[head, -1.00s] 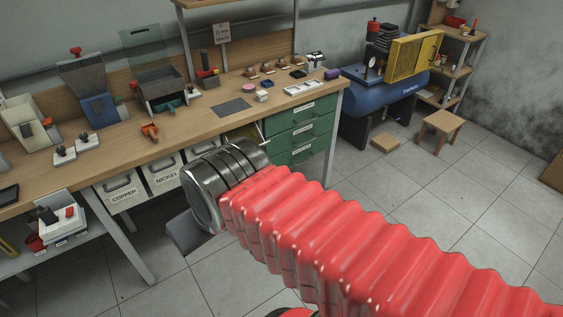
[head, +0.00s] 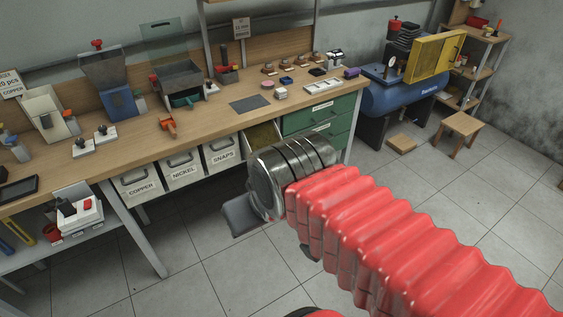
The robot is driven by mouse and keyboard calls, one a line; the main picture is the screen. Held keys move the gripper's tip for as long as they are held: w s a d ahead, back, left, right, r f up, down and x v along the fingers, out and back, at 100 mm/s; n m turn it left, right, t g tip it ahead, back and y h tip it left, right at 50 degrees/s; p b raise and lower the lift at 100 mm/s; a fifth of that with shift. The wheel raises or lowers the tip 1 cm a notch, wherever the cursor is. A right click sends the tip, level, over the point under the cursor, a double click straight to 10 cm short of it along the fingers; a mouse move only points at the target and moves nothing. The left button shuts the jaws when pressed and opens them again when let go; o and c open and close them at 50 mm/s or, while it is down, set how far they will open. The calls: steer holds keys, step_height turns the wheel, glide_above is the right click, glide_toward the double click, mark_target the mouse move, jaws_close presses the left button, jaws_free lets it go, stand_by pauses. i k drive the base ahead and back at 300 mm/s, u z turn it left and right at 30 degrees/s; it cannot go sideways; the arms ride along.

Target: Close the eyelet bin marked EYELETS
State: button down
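Under the bench a row of pale bins hangs, with labels reading COPPER (head: 141,187), NICKEL (head: 183,171) and SNAPS (head: 222,154). To their right is a further bin (head: 262,137) whose open top shows a yellowish inside. My wrist covers its front, so I cannot read a label on it; no EYELETS label shows. My gripper (head: 243,216) is in front of and below this bin. Only one grey finger shows clearly, left of my dark metal wrist. The rest is hidden by my wrist and red sleeve, and I see nothing held.
Green drawers (head: 315,122) stand right of the open-topped bin. The wooden workbench (head: 205,117) carries presses and small parts. A blue compressor tank (head: 405,97) and a stool (head: 460,128) are farther right. The tiled floor before the bins is clear.

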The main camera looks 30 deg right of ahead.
mark_target(265, 134)
steer(key=u, duration=0.05)
steer(key=i, duration=1)
steer(key=z, duration=0.05)
